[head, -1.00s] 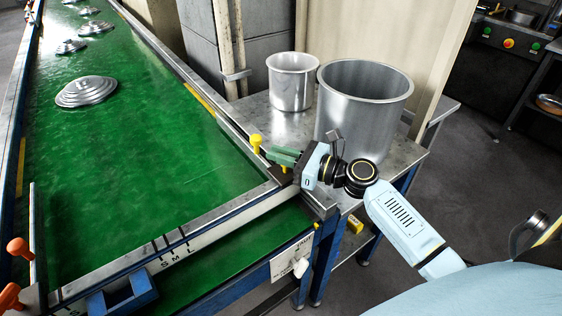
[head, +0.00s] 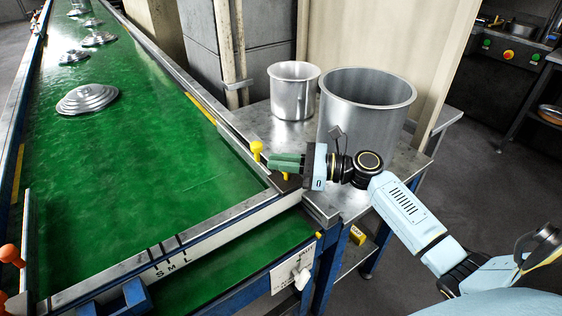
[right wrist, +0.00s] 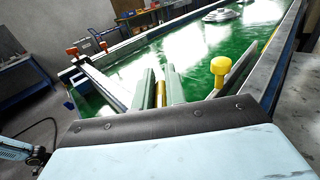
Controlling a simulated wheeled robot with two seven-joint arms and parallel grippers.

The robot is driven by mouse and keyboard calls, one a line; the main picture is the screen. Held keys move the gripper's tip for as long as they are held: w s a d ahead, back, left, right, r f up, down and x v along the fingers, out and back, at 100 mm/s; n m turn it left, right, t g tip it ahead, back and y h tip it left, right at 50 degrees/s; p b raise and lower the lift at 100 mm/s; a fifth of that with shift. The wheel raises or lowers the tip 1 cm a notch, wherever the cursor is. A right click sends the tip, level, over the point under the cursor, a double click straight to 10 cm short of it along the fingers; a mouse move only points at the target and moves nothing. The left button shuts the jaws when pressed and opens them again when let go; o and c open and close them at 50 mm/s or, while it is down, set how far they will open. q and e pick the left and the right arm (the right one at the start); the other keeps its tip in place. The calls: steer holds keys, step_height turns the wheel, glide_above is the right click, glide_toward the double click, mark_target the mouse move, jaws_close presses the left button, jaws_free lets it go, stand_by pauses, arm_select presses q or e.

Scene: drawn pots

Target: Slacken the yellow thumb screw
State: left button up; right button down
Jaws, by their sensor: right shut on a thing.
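My right gripper (head: 287,162) has green fingers and reaches left over the corner of the conveyor frame. In the right wrist view its fingers (right wrist: 161,90) are shut on a yellow piece (right wrist: 161,95) that I take for the thumb screw; the fingers hide most of it. A bit of this yellow (head: 285,177) shows just below the fingers in the head view. A second yellow knob (head: 257,148) with a round head stands upright on the rail just left of the fingertips; it also shows in the right wrist view (right wrist: 222,70). My left gripper is not in view.
A green conveyor belt (head: 150,190) carries stacked metal lids (head: 87,99). A rail (head: 180,252) marked S, M, L crosses its near end. Two metal pots, a small one (head: 293,90) and a large one (head: 365,100), stand on the side table close behind my right gripper. Orange knobs (head: 11,254) are at far left.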

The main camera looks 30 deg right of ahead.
steer(key=c, duration=1.4)
jaws_free()
steer(key=shift+c, duration=0.2)
steer(key=v, duration=1.3)
steer(key=shift+d+b, duration=0.15)
steer(key=shift+b, duration=0.25)
steer(key=shift+s, duration=0.1)
